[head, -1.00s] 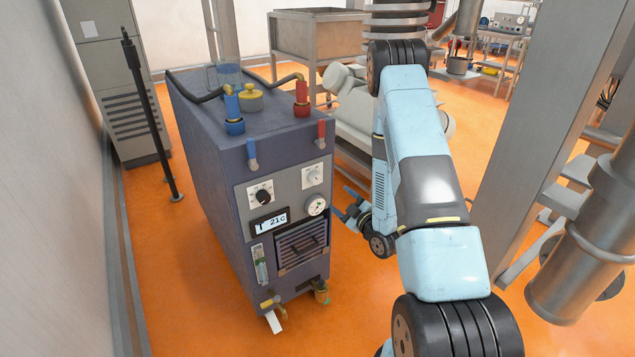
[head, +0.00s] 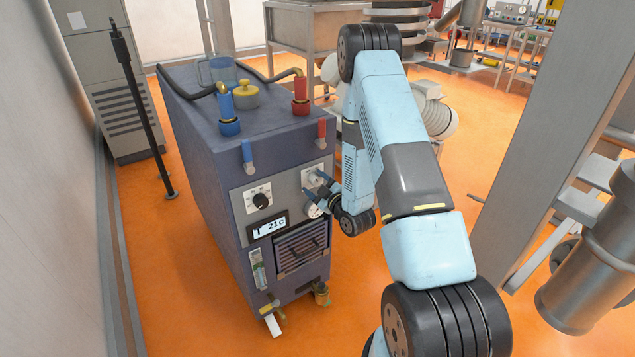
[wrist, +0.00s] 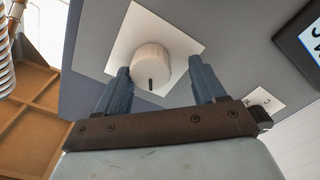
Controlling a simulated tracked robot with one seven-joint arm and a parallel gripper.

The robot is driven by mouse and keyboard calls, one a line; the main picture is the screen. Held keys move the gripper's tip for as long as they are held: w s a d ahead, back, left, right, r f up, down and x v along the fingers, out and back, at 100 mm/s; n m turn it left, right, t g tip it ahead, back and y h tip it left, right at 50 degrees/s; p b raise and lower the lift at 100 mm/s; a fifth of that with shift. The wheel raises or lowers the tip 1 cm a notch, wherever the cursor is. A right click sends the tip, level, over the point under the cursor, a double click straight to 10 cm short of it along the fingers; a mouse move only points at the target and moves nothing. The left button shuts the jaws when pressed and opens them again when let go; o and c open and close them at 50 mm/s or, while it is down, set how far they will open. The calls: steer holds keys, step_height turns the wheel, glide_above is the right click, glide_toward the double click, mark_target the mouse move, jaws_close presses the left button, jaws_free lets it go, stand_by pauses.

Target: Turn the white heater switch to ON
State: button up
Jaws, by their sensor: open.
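The white heater switch (wrist: 151,66) is a round knob with a dark pointer mark, on a white square plate on the machine's front panel. In the wrist view it sits between the two open blue fingers of my gripper (wrist: 158,80), with gaps on both sides. The fingers point at the panel; I cannot tell if they touch it. In the head view my gripper (head: 316,190) is at the right of the front panel, partly covering the white switch (head: 310,178). The ON and OFF labels are not readable.
The blue-grey machine (head: 190,130) also carries a black knob (head: 260,200), a display (head: 268,227) reading 21C, and blue and red valves on top. Orange floor is clear in front.

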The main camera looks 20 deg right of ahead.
steer(key=shift+w+d, duration=0.1)
steer(key=shift+d, duration=0.25)
steer(key=shift+d, duration=0.1)
steer(key=c, duration=1)
steer(key=shift+a, duration=0.25)
steer(key=shift+c, duration=0.3)
steer(key=shift+d, duration=0.1)
steer(key=shift+m, duration=0.4)
steer(key=shift+d+m, duration=0.1)
steer(key=shift+m, duration=0.4)
steer(key=m, duration=1)
steer(key=shift+d, duration=0.1)
steer(key=shift+m, duration=0.3)
